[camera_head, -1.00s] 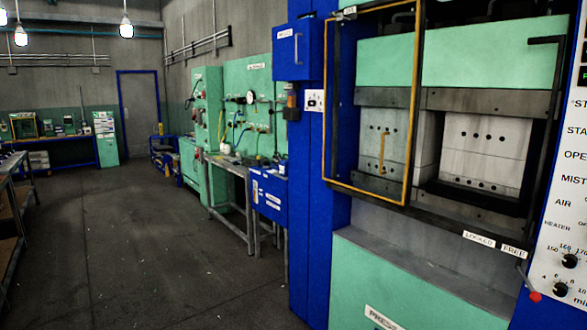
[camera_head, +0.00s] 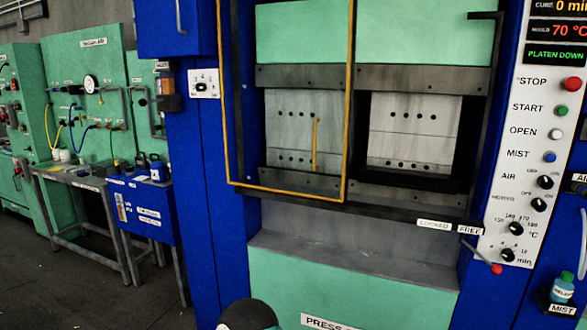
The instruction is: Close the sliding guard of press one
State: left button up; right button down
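The sliding guard (camera_head: 228,150) of the press is a clear panel in a yellow frame with a yellow vertical handle (camera_head: 314,145). It stands over the left part of the press opening and reaches left past it. The right part of the opening, with a pale mould block (camera_head: 412,133), is uncovered. A lever with a red knob (camera_head: 496,268) sits at the lower right, its knob below and right of the FREE label (camera_head: 470,230); the LOCKED label (camera_head: 434,224) is left of that. Neither of my grippers shows.
A control panel (camera_head: 545,125) with buttons and dials stands right of the opening. A bottle (camera_head: 562,287) is at the lower right. At left are a blue box (camera_head: 142,205) and a grey metal table (camera_head: 70,177). Dark floor (camera_head: 60,285) is clear at lower left.

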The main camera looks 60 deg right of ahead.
aim_at(314, 168)
jog(key=z, duration=0.55)
jog(key=i, duration=1.15)
jog(key=z, duration=0.85)
jog(key=k, duration=0.65)
jog(key=z, duration=0.2)
jog(key=i, duration=0.75)
jog(key=u, duration=0.15)
